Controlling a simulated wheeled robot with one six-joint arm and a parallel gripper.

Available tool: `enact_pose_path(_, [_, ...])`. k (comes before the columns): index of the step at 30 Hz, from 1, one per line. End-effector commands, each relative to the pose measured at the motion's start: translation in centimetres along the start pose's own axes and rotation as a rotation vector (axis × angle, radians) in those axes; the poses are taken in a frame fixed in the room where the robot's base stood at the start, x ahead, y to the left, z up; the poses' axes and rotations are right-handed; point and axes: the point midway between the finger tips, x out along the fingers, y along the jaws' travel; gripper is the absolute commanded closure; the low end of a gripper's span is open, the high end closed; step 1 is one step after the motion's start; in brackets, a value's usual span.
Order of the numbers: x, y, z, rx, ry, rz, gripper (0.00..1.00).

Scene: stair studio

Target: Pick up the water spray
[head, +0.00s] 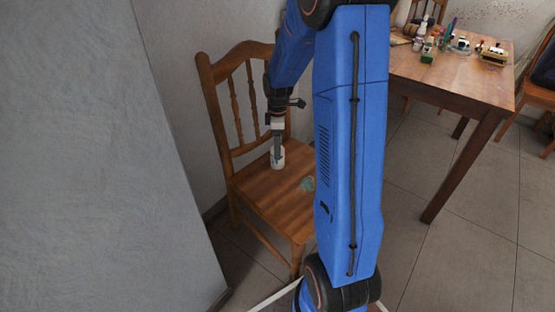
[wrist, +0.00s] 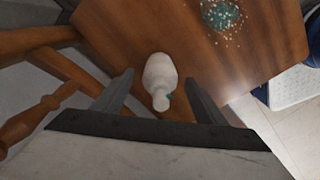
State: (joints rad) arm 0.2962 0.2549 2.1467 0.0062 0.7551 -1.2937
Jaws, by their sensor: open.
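The water spray is a small white bottle (head: 280,158) standing on the wooden chair seat (head: 282,200) near the backrest. In the wrist view, the white bottle (wrist: 160,78) shows from above, its narrow top toward the camera's lower edge. My gripper (head: 277,152) is above the seat at the bottle, pointing down, and hides part of it. In the wrist view, my gripper (wrist: 154,92) is open, with one finger on each side of the bottle and visible gaps between.
A greenish speckled patch or small item (wrist: 222,14) lies on the seat; it also shows in the head view (head: 308,184). The chair backrest (head: 232,95) rises behind the bottle. A wooden table (head: 450,75) with several small objects stands at right. A grey wall (head: 90,160) fills the left.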

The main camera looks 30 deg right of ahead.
Motion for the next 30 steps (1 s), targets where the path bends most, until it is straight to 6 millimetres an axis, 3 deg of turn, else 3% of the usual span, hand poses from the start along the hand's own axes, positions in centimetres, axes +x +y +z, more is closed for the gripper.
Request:
enact_pose_path(7, [0.1,0.0,0.0,0.000,0.000,0.001,0.34])
enact_pose_path(8, [0.1,0.0,0.0,0.000,0.000,0.001,0.39])
enact_pose_path(15, [0.1,0.0,0.0,0.000,0.000,0.001,0.96])
enact_pose_path(23, [-0.1,0.0,0.0,0.000,0.000,0.002,1.00])
enact_pose_path(30, [-3.0,0.0,0.0,0.000,0.001,0.005,1.00])
